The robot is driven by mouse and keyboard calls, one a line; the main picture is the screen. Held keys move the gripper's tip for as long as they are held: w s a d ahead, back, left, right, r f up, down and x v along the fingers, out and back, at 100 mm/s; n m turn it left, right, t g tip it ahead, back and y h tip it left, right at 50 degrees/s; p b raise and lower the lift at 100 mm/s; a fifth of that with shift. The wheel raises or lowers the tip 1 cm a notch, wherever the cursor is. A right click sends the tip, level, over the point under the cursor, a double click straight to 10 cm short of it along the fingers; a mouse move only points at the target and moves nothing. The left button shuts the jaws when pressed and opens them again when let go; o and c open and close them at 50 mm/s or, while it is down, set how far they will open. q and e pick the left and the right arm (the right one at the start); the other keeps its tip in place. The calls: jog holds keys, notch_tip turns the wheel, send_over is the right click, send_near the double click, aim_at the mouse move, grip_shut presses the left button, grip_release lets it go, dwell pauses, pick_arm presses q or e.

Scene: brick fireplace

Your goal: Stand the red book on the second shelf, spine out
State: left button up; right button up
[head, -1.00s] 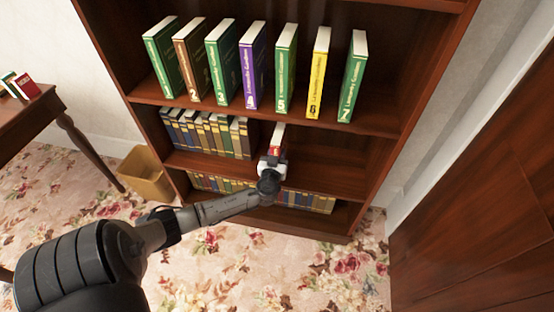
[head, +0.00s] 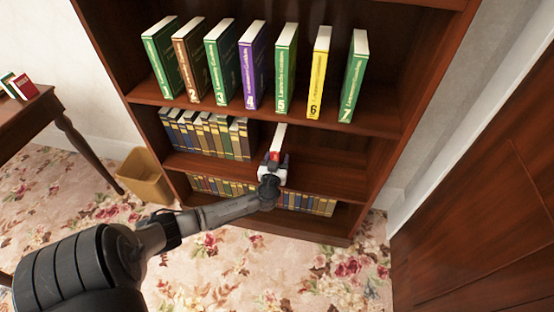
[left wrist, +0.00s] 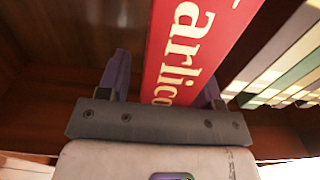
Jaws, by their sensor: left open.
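The red book (head: 279,137) stands upright on the shelf below the large numbered books, right of a row of old volumes. In the head view I see its pale top edge and a little red spine facing out. In the left wrist view its red spine (left wrist: 190,45) with white letters faces my camera, tilted in the picture. My left gripper (head: 273,163) is at the book's front, open. Its fingers (left wrist: 166,85) are on either side of the spine, with a clear gap on the left. The book's lower part is hidden by the gripper. My right gripper is not in view.
The shelf above (head: 260,112) holds several numbered books. Old volumes (head: 215,133) fill the left of the red book's shelf; its right side is bare. More books (head: 305,202) sit on the shelf below. A wastebasket (head: 146,175) and a table (head: 30,118) are at left.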

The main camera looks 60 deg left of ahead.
pick_arm(q)
jog(key=shift+r, duration=0.15)
jog(key=s+d+m+g+h+p, duration=0.1)
jog(key=s+d+m+g+h, duration=0.3)
jog(key=s+d, duration=0.9)
jog(key=s+d+r+m+g+h+p, duration=0.1)
jog(key=s+d+m+g+h, duration=0.3)
jog(key=s+d, duration=0.9)
jog(key=d+m+h+p, duration=0.1)
jog(key=d+m+h, duration=0.2)
jog(key=d+h, duration=0.2)
jog(key=shift+s+d+g+p, duration=0.3)
jog(key=shift+s+d, duration=0.05)
jog(key=shift+d, duration=1.25)
